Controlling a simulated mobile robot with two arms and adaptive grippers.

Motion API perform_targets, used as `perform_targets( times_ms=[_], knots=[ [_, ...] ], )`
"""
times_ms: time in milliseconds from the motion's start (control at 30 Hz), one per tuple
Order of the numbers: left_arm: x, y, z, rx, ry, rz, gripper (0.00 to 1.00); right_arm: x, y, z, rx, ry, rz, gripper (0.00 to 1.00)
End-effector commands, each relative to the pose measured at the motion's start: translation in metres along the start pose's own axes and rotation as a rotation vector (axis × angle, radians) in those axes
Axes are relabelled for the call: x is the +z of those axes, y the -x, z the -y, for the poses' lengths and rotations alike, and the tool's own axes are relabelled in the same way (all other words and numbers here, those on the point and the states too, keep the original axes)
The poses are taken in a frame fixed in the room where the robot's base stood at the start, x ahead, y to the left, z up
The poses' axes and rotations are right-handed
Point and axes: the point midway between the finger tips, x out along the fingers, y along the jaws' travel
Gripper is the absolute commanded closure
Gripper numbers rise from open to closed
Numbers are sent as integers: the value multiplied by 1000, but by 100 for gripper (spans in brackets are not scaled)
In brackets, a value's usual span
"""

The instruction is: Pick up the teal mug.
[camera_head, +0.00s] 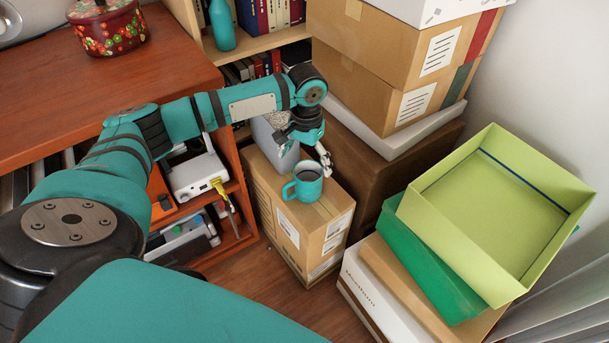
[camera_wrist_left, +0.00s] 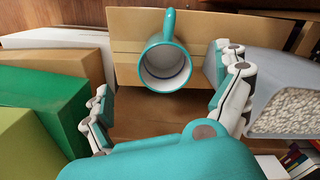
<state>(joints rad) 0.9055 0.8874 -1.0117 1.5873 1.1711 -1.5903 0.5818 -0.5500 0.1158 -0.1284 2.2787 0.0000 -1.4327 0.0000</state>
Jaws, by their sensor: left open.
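The teal mug (camera_head: 308,189) stands upright on a tall cardboard box (camera_head: 290,222), with its handle toward the left front in the head view. In the left wrist view, I look into the open, empty-looking mug (camera_wrist_left: 166,67), its handle toward the top of the picture. My left gripper (camera_head: 318,158) is just behind the mug and over the box's far end. In the left wrist view, the gripper (camera_wrist_left: 160,85) has its fingers spread wide, with the mug ahead between the tips. No contact with the mug shows. My right gripper is not in view.
A grey container (camera_wrist_left: 290,92) with pale grains stands beside the gripper. Stacked cartons (camera_head: 385,45) rise behind. A green box (camera_head: 432,262) and a lime open box (camera_head: 485,205) are at right. A wooden desk (camera_head: 150,60) with a white router (camera_head: 198,177) is at left.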

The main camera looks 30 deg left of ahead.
Motion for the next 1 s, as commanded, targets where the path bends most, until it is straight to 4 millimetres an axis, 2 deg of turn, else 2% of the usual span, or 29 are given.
perform_targets(
  times_ms=[33,100,300,467,733,1000],
  knots=[
    [0,-13,0,-1,1,2,0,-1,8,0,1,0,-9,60],
    [0,-23,0,0,0,0,0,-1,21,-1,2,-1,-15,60],
    [-1,-37,0,0,-1,-1,0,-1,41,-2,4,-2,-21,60],
    [-2,-46,1,0,-1,-1,0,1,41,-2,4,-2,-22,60],
    [-5,-86,3,0,-2,0,0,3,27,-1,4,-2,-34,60],
    [-5,-89,3,0,-2,-2,0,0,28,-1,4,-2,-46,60]
  ],
)
